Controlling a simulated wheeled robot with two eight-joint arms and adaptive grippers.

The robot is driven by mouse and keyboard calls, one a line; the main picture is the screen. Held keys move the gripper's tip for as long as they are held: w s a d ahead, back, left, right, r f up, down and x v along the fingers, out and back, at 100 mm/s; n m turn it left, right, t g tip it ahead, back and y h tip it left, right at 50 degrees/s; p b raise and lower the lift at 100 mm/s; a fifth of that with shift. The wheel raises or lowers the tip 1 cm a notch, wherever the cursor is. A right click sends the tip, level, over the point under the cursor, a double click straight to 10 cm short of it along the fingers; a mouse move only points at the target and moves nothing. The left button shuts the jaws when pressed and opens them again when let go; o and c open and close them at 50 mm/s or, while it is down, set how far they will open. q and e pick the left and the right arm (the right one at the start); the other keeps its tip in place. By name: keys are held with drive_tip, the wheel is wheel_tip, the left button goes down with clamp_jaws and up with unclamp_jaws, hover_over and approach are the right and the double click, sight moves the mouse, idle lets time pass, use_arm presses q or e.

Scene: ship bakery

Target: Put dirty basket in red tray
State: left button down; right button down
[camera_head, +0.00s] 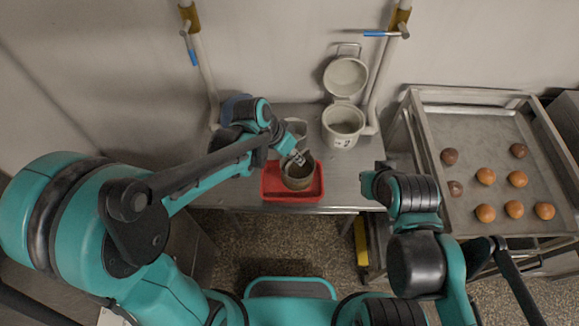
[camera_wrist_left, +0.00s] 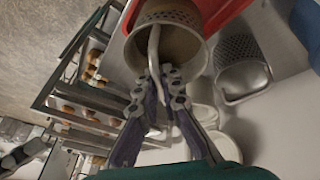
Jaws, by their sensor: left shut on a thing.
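The dirty basket (camera_head: 297,172) is brownish and round with perforated sides. It is over the red tray (camera_head: 309,190) on the metal table; I cannot tell whether its base touches the tray. In the left wrist view the basket (camera_wrist_left: 184,38) fills the top, with a corner of the red tray (camera_wrist_left: 221,14) beside it. My left gripper (camera_head: 296,157) is shut on the basket's handle, which also shows in the left wrist view between the fingers (camera_wrist_left: 160,72). My right arm reaches in at the right of the head view; its gripper fingers are not clearly seen.
A cleaner grey perforated basket (camera_wrist_left: 242,72) stands beside the tray. A white pot (camera_head: 343,127) with its lid raised stands at the table's right rear. A rack (camera_head: 470,215) with several buns is at the right. The table (camera_head: 350,180) is bare right of the tray.

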use_arm(q)
drive_tip(key=shift+w+a+f+b, duration=0.15)
drive_tip(key=shift+a+f, duration=0.1)
drive_tip(key=shift+f, duration=0.6)
drive_tip(key=shift+w+a+f+b, duration=0.2)
drive_tip(key=shift+a+f, duration=0.1)
drive_tip(key=shift+f, duration=0.6)
drive_tip(key=shift+w+a+f+b, duration=0.15)
drive_tip(key=shift+a+f, duration=0.1)
drive_tip(key=shift+f, duration=0.6)
drive_tip(key=shift+s+f, duration=0.1)
drive_tip(key=c, duration=2.1)
unclamp_jaws()
drive_tip(key=shift+f, duration=0.1)
drive_tip(key=shift+c, duration=0.2)
drive_tip(key=o, duration=0.4)
drive_tip(key=shift+o, duration=0.2)
drive_tip(key=shift+r, duration=0.2)
